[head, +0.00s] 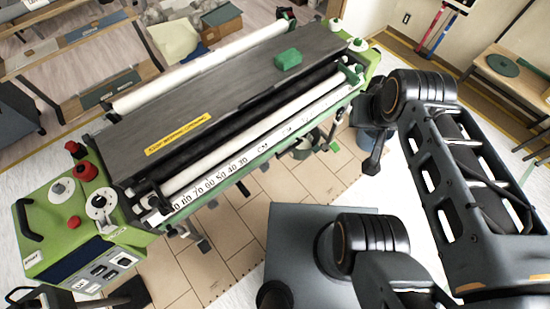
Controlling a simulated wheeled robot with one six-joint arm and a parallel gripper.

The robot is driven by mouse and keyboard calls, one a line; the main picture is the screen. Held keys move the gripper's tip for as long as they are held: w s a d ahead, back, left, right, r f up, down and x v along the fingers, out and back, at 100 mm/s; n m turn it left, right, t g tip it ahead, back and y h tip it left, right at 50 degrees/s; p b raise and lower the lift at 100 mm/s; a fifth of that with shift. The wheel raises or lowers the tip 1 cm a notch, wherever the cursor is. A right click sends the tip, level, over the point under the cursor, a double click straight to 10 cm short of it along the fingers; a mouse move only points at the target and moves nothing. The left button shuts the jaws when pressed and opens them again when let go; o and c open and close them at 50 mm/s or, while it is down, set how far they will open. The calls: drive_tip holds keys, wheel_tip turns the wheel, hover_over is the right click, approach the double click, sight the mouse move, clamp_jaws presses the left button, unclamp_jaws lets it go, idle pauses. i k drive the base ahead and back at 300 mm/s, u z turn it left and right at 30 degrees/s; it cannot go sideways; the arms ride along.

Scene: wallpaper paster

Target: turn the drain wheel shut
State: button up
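The wallpaper paster is a long green and grey machine (200,98) lying diagonally across the head view. Small green parts (303,149) show below its right end, near the floor. One may be the drain wheel, but they are too small and partly covered to tell. My arm reaches up from the lower right and bends toward the machine's right end. The dark end of my arm, where my gripper (373,164) appears to be, points down to the right of these green parts and looks apart from them. Its fingers are too small and dark to read.
A green block (288,59) lies on the machine's top. A wooden bench (512,80) stands at the right.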

sight(341, 110)
drive_tip(key=k, duration=1)
drive_tip(key=u, duration=0.6)
drive_tip(key=i, duration=0.7)
drive_tip(key=z, duration=0.2)
